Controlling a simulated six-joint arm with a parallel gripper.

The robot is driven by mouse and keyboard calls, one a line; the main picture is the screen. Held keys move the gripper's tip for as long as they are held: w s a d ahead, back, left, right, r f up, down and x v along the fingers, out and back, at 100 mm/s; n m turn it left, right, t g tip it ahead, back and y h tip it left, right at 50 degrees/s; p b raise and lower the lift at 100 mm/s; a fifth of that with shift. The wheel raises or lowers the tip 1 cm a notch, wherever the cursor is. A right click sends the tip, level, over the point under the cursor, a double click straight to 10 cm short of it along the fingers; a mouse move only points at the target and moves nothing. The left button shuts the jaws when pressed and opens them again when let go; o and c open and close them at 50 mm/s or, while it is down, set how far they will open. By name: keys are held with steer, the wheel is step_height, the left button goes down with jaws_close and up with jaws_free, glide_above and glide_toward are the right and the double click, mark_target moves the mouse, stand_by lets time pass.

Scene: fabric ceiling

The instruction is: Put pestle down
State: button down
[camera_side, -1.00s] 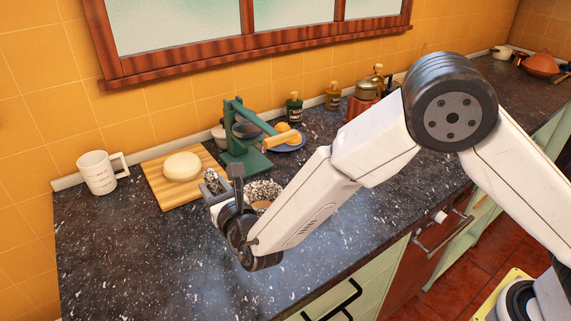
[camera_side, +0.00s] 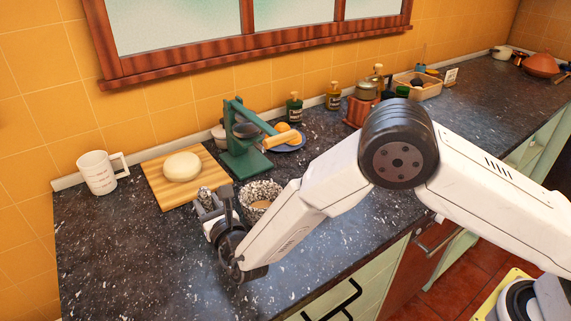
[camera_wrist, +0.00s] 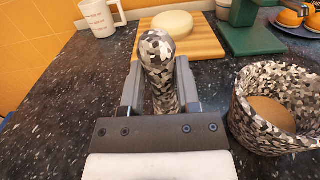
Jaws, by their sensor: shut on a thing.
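The pestle (camera_wrist: 158,62) has a speckled black, grey and white surface and a rounded top end. In the wrist view it stands between the two fingers of my gripper (camera_wrist: 158,88), which is shut on it. Its lower part is hidden by the gripper, so I cannot tell whether it touches the counter. In the side view, my gripper (camera_side: 209,205) is in front of the cutting board, left of the mortar. The speckled mortar (camera_wrist: 270,118) stands on the counter to the right of the gripper, with brown contents inside; it also shows in the side view (camera_side: 262,188).
A wooden board (camera_side: 164,192) with a pale round dough or cheese (camera_side: 182,167) lies behind the gripper. A white mug (camera_side: 97,174) stands at left, a green press (camera_side: 240,150) behind the mortar. The dark counter (camera_side: 120,260) is clear at front left.

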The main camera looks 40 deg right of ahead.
steer(key=shift+f, duration=0.3)
steer(key=shift+f, duration=0.15)
steer(key=shift+c, duration=1.6)
jaws_free()
steer(key=s, duration=1.2)
steer(key=shift+f, duration=0.1)
